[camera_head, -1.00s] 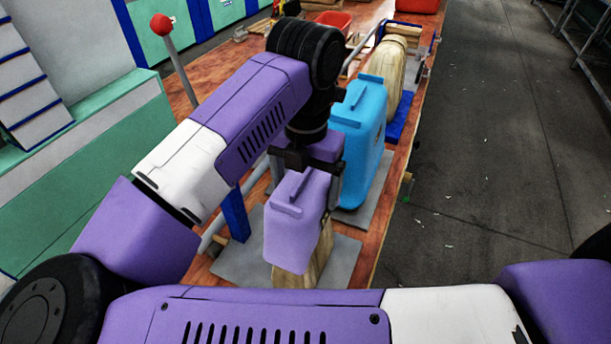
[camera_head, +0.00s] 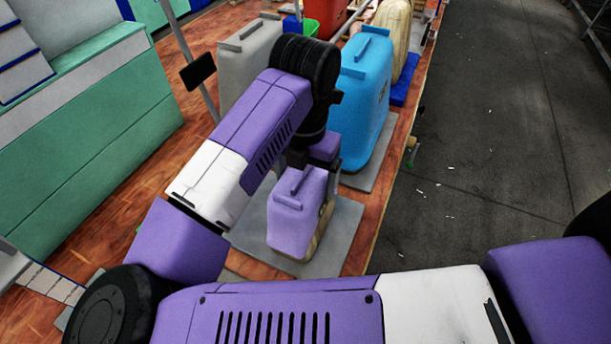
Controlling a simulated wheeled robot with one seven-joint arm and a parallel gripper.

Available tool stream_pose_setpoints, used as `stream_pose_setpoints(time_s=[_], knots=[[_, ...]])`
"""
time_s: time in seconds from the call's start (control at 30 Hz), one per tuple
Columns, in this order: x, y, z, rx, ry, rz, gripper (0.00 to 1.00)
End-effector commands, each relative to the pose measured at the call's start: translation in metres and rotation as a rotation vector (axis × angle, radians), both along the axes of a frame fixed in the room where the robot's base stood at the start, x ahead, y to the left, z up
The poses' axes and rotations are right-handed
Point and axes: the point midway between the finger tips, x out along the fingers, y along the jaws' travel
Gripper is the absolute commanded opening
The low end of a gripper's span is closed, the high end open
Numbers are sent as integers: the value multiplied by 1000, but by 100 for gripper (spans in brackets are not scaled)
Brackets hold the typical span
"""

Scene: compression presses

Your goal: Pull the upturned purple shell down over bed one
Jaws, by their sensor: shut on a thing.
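The purple shell (camera_head: 292,218) is a light lilac box with a raised ridge on top. It sits low over a tan form (camera_head: 323,225), whose edge shows along its right side and bottom. The form stands on a grey plate (camera_head: 340,235), which I take to be bed one; no label is readable. My gripper (camera_head: 318,172) is at the back upper end of the shell, shut on it. My wrist and arm hide the fingertips and the exact grip.
A tall blue shell (camera_head: 362,100) stands close behind, right of my wrist. A grey shell (camera_head: 245,65) stands behind my arm. A post with a black plate (camera_head: 198,72) rises at left.

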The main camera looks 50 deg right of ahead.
Motion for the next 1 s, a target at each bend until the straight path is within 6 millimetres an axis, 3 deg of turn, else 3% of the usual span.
stream_pose_setpoints(time_s=[1.0], knots=[[0, 0, -10, -1, 0, 0, 14]])
